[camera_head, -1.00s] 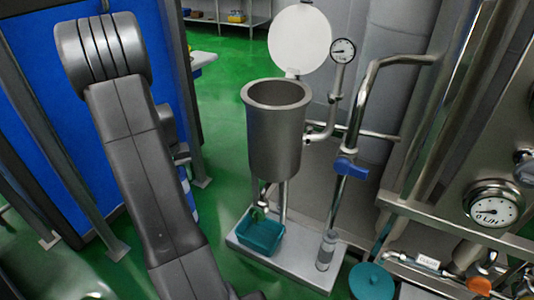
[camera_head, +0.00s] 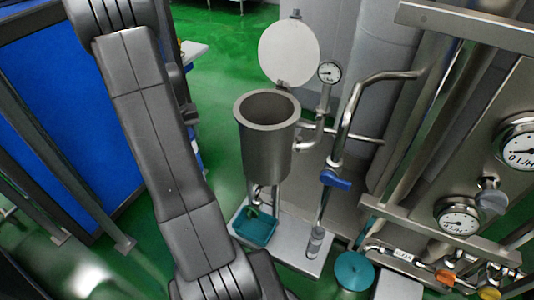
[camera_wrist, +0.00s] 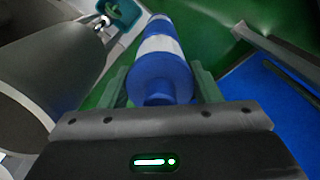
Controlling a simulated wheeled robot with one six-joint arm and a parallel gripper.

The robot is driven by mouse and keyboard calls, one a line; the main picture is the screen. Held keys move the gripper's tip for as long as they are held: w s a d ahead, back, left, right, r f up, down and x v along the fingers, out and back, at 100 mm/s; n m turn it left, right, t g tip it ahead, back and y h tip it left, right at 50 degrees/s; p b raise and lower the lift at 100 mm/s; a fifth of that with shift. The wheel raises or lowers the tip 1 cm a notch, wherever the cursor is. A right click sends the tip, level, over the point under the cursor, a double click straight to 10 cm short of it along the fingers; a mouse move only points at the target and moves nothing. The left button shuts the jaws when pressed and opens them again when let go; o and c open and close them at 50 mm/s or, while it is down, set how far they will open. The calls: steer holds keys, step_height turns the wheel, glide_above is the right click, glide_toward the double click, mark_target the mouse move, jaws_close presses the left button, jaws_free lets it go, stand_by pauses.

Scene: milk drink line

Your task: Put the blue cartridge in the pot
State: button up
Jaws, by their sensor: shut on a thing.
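The blue cartridge (camera_wrist: 160,72), blue with white bands, is in my gripper (camera_wrist: 162,85) in the wrist view. The fingers are shut on its sides, and its far end points away from the wrist. The pot (camera_head: 268,140) is a steel cylinder, open at the top, with its round lid (camera_head: 289,54) swung up behind it. In the wrist view the pot's grey side (camera_wrist: 25,85) is at the left, apart from the cartridge. In the head view my arm runs down the left of the pot; the gripper and cartridge are out of that view.
A teal bin (camera_head: 256,231) sits on the steel base plate (camera_head: 292,256) under the pot. A pipe with a blue valve handle (camera_head: 335,181) and a gauge (camera_head: 329,72) stand right of the pot. A blue panel (camera_head: 60,140) is at the left.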

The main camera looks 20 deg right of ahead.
step_height(320, 180, up, 5)
steer(key=p, duration=0.3)
steer(key=shift+p, duration=0.3)
steer(key=s+d+r, duration=0.2)
steer(key=d+r, duration=0.6)
steer(key=d, duration=0.4)
steer(key=s+d+r+n, duration=0.1)
steer(key=s+d+r, duration=0.2)
steer(key=d+r, duration=0.6)
steer(key=d, duration=0.3)
steer(key=shift+d, duration=0.2)
steer(key=shift+r, duration=0.1)
